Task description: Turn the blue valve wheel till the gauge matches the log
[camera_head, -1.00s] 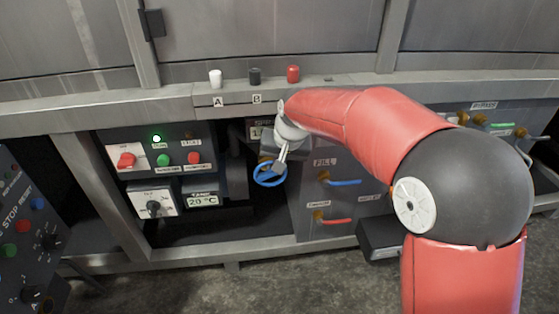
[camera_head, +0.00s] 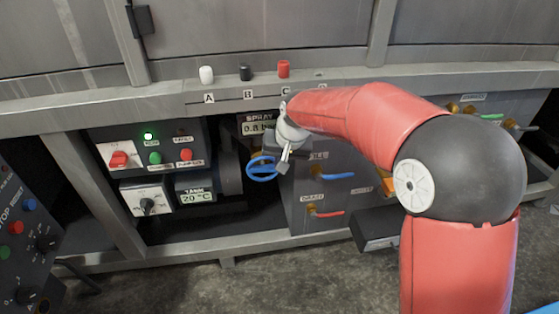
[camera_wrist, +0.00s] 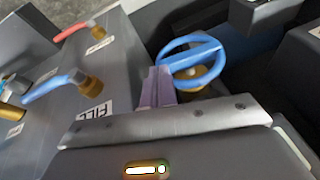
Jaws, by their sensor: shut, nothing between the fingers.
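The blue valve wheel (camera_head: 262,169) sits under the counter, left of the grey panel with the lever handles. It also shows in the wrist view (camera_wrist: 205,46), with a brass hub behind its spokes. My gripper (camera_head: 284,163) is at the wheel's right side in the head view. In the wrist view its shut fingers (camera_wrist: 160,80) are at the wheel's near left rim; whether they touch it I cannot tell. The gauge, a display labelled SPRAY (camera_head: 257,127), is above the wheel and reads about 0.8, its right part hidden by my arm. No log is in view.
A control box (camera_head: 154,150) with a green light, a dial and a 20 °C tank display (camera_head: 196,196) is left of the wheel. Blue (camera_head: 337,177) and red (camera_head: 328,214) lever handles are on the panel at right. The counter edge (camera_head: 180,103) runs above.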

